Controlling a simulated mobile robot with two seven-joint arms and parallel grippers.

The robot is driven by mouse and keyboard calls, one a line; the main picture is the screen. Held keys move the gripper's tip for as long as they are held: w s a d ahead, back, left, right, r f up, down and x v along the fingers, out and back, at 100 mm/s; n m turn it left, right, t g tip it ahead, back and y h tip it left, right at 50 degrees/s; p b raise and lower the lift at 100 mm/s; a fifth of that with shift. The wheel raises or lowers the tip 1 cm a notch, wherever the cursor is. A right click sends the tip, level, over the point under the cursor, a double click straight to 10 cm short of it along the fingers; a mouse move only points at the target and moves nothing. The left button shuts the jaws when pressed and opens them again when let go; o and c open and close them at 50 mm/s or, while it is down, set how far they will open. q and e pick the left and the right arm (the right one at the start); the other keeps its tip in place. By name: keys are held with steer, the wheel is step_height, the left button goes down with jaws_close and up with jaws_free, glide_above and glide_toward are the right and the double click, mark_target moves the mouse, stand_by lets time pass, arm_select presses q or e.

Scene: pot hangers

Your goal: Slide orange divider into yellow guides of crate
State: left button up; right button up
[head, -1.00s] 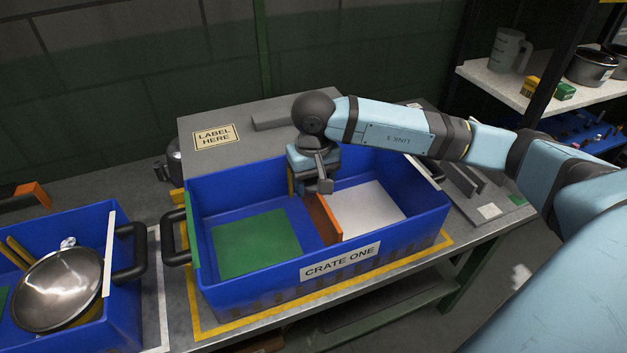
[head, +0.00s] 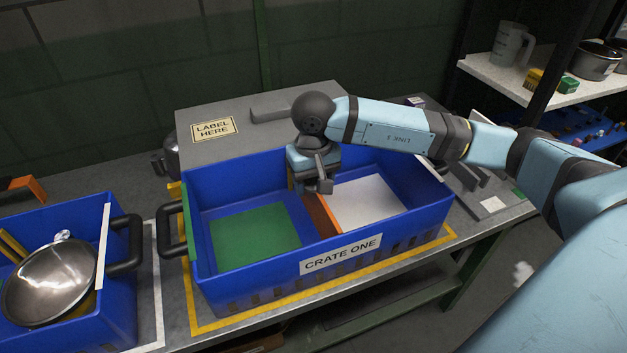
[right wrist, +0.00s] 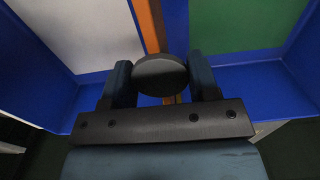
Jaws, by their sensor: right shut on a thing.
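The orange divider (head: 325,216) stands upright across the blue crate (head: 230,290) marked CRATE ONE, between a green floor panel and a white one. My right gripper (head: 322,183) is shut on its upper edge, low inside the crate near the back wall. In the right wrist view the divider (right wrist: 150,22) runs away from between the fingers (right wrist: 160,88), and a dark round piece (right wrist: 160,72) covers the grip. My left gripper is out of view.
A second blue crate (head: 115,290) with a metal bowl (head: 50,283) stands at the left. A grey raised block (head: 240,108) with a LABEL HERE plate lies behind the crate. A shelf (head: 510,85) with pots stands at the right.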

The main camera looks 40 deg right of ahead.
arm_select(q)
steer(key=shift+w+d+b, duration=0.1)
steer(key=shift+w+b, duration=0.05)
steer(key=shift+b, duration=0.25)
arm_select(e)
steer(key=shift+f, duration=0.5)
arm_select(q)
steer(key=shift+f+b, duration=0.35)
steer(key=shift+b, duration=0.15)
arm_select(e)
steer(key=shift+f, duration=0.5)
steer(key=o, duration=1.2)
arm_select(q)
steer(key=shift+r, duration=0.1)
arm_select(e)
steer(key=shift+o, duration=0.2)
arm_select(q)
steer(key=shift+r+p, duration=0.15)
steer(key=shift+p, duration=0.25)
arm_select(e)
step_height(320, 180, up, 14)
steer(key=shift+s+f, duration=0.1)
